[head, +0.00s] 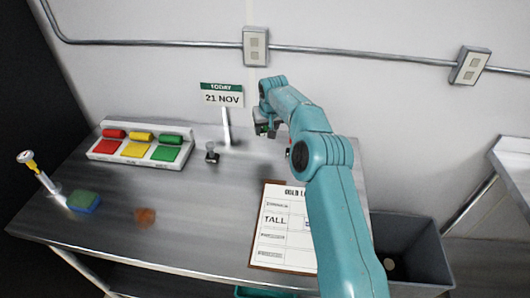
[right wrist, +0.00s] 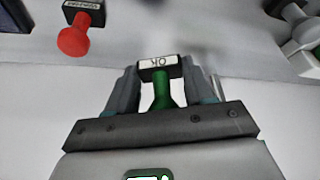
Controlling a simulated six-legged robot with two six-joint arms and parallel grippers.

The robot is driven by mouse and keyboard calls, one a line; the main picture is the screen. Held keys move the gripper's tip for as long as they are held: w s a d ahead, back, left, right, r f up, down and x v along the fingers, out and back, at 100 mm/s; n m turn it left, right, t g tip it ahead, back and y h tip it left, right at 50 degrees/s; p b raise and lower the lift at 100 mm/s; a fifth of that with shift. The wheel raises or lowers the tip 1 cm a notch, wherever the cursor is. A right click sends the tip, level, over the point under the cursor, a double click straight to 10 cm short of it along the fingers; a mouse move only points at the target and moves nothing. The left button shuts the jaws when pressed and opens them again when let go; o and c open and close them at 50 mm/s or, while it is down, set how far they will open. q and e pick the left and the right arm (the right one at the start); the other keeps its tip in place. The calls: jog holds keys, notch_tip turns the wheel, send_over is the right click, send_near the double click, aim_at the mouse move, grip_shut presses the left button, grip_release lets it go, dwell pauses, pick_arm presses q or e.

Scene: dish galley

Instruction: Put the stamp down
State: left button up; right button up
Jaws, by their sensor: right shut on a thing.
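My right gripper (head: 266,125) is over the back of the steel table, to the right of the date sign. In the right wrist view it is shut on a stamp (right wrist: 163,92) with a green handle and a black head. The stamp's white label reads like "OK" upside down. In the head view the held stamp is mostly hidden by the gripper. A second stamp with a red handle (right wrist: 75,38) shows at the upper left of the right wrist view, apart from the fingers. My left gripper is not in view.
A tray (head: 97,152) with red, yellow and green pads stands at the back left. A small knobbed stamp (head: 212,153) stands near the "21 NOV" sign (head: 222,96). A clipboard (head: 268,225), a sponge (head: 85,202) and a brown lump (head: 145,216) lie nearer. A grey bin (head: 425,235) is right.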

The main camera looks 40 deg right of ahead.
aim_at(265, 151)
jog(key=f, duration=0.2)
jog(key=shift+s+f, duration=0.25)
jog(key=shift+f, duration=0.15)
jog(key=f, duration=0.2)
jog(key=f+p, duration=0.1)
jog(key=f, duration=0.1)
jog(key=shift+w+f, duration=0.2)
jog(key=shift+f, duration=0.15)
jog(key=shift+s+f, duration=0.1)
jog(key=shift+f, duration=0.15)
jog(key=shift+a, duration=0.1)
jog(key=shift+f, duration=0.25)
jog(key=o, duration=0.8)
jog(key=shift+r, duration=0.1)
jog(key=shift+o, duration=0.2)
jog(key=shift+r, duration=0.1)
